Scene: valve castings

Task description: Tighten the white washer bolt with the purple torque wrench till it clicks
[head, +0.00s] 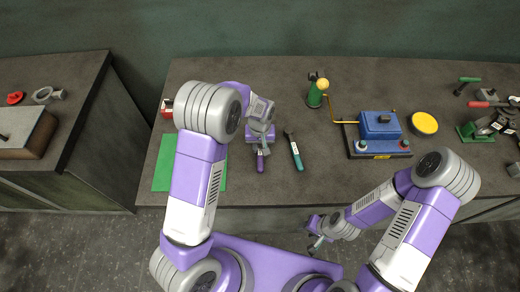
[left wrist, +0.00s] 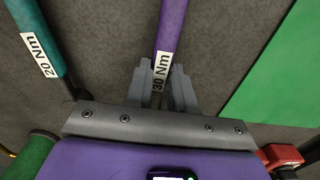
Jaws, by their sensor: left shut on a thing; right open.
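The purple torque wrench (head: 261,166) is at the middle of the table, left of a teal wrench. My left gripper (head: 263,143) is shut on it. In the left wrist view the purple handle (left wrist: 170,30), labelled 30 Nm, runs up between the two grey fingers of the left gripper (left wrist: 163,90). Its far end is out of that view. My right gripper (head: 316,242) is open and empty, low in front of the table edge. I cannot make out the white washer bolt in either view.
The teal wrench (head: 294,152), labelled 20 Nm in the left wrist view (left wrist: 38,45), lies close by. A green mat (head: 162,165) is partly under my left arm. A green bottle-like thing (head: 316,95), blue device (head: 380,125) and yellow disc (head: 424,123) stand further right.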

